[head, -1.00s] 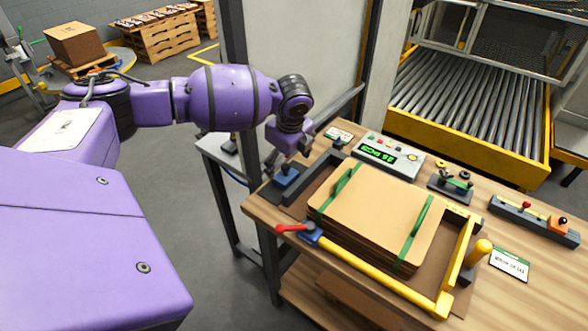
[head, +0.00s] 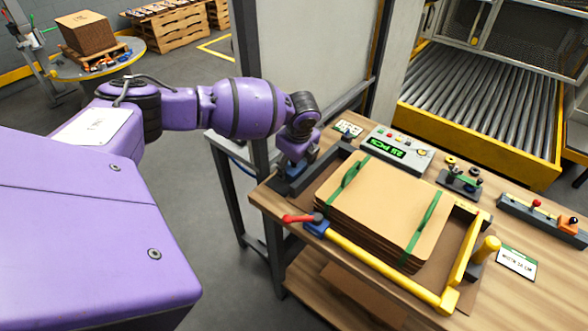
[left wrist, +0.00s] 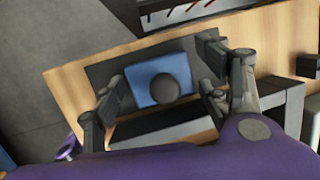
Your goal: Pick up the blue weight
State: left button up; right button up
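The blue weight is a blue block (left wrist: 148,82) with a dark round knob on top, standing on a dark base plate at the table's left corner in the left wrist view. In the head view a bit of the blue weight (head: 295,170) shows under my left gripper (head: 297,158), which mostly hides it. In the left wrist view my left gripper (left wrist: 163,94) is open, with one finger on each side of the weight. It does not visibly grip the weight. My right gripper is not in view.
A strapped stack of cardboard blanks (head: 385,205) sits right of the weight in a frame with a yellow bar (head: 385,270) and red-handled clamp (head: 300,218). A control box with green display (head: 400,150) stands behind. A post (head: 243,60) rises behind my left arm.

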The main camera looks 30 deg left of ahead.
pick_arm(q)
jog(key=c, duration=1.4)
jog(key=shift+w+r, duration=0.1)
grip_shut()
